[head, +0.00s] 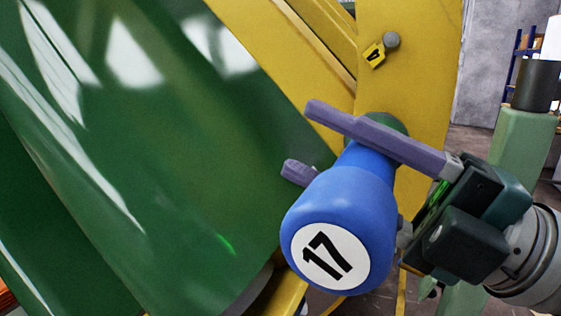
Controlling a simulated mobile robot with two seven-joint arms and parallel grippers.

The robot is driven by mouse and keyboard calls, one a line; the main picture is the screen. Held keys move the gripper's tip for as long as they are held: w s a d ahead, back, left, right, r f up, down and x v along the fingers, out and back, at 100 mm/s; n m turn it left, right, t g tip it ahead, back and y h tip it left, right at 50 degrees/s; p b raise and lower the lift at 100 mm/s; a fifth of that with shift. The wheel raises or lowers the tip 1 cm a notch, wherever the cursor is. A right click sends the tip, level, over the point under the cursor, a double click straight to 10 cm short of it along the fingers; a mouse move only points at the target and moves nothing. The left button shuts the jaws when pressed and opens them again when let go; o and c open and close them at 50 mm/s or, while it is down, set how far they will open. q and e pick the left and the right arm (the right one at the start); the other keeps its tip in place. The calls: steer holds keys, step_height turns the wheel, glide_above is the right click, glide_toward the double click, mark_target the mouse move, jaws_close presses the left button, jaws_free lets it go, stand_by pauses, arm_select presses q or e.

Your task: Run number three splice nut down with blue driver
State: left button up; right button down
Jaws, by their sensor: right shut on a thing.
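The blue driver (345,215) is in the lower middle of the head view. Its rounded rear end faces me and bears a white disc with the number 17. My right gripper (304,140) comes in from the right, with its long purple fingers on either side of the driver's narrower body, and is shut on it. The driver points away from me toward the yellow frame, and its front end is hidden. A grey bolt or nut head (391,39) shows on the yellow frame above, beside a small yellow tag (374,55) whose figure I cannot read surely. I cannot identify the number three nut. My left gripper is not in view.
A large glossy green curved panel (130,150) fills the left side. Yellow frame beams (420,80) stand behind the driver, close to it. A grey wall (485,60) and a blue rack (524,42) are farther back at right.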

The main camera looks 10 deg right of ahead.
steer(key=shift+w+d+b, duration=0.3)
steer(key=shift+w, duration=0.2)
stand_by(0.7)
steer(key=shift+w+d, duration=0.3)
steer(key=shift+w, duration=0.1)
stand_by(0.4)
steer(key=shift+w+d+b, duration=0.1)
steer(key=shift+w+b, duration=0.05)
steer(key=shift+b, duration=0.15)
stand_by(0.8)
stand_by(0.6)
steer(key=shift+s+a+r+p, duration=0.1)
steer(key=shift+s+a+p, duration=0.6)
steer(key=shift+s, duration=0.45)
steer(key=shift+s+a+p, duration=0.5)
steer(key=shift+s+a, duration=0.35)
steer(key=shift+s, duration=0.25)
